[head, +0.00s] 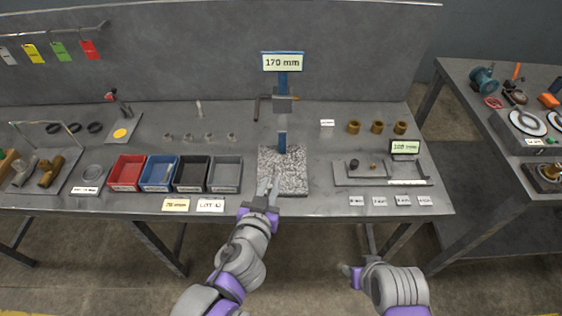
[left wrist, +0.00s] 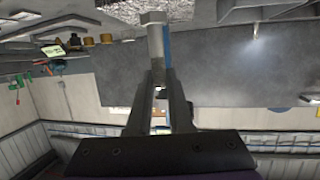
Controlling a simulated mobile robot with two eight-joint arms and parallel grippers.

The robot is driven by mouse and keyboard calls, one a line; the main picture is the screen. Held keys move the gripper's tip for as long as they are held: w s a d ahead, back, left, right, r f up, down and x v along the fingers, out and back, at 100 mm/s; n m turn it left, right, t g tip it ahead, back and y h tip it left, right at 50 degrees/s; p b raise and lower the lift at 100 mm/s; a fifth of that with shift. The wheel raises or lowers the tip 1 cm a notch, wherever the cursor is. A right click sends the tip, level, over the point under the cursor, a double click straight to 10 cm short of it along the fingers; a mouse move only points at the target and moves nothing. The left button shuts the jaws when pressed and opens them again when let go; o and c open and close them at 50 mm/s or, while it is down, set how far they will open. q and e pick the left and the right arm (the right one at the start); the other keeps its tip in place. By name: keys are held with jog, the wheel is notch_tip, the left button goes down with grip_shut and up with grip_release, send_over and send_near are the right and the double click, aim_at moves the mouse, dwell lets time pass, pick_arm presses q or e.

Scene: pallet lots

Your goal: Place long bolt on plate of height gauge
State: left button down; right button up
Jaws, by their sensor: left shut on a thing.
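The height gauge stands at the middle of the bench, with a speckled granite plate (head: 294,180), a blue column (head: 282,142) and a "170 mm" sign (head: 283,63) on top. My left gripper (head: 268,188) is over the front left part of the plate. In the left wrist view its fingers (left wrist: 160,95) are shut on the long bolt (left wrist: 157,45), a grey metal bolt with its hex head away from the fingers. Whether the bolt touches the plate cannot be told. My right gripper (head: 369,240) is low, in front of the bench, seen edge-on and unclear.
Red (head: 127,172), blue (head: 160,173), black (head: 192,173) and grey (head: 226,174) bins stand left of the plate. A tray with small parts (head: 380,173) and a "100 mm" sign (head: 404,147) are at right. Several brass cylinders (head: 377,127) stand behind it.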

pick_arm(q)
jog(key=shift+r+b+x, duration=0.15)
jog(key=shift+b+x, duration=0.4)
jog(key=shift+x, duration=2)
jog(key=shift+r+b+x, duration=0.15)
jog(key=shift+b+x, duration=0.45)
jog(key=shift+x, duration=1.95)
jog(key=shift+r+b+x, duration=0.15)
jog(key=shift+b+x, duration=0.4)
jog(key=shift+x, duration=2)
jog(key=shift+f, duration=0.15)
jog(key=c, duration=0.8)
grip_release()
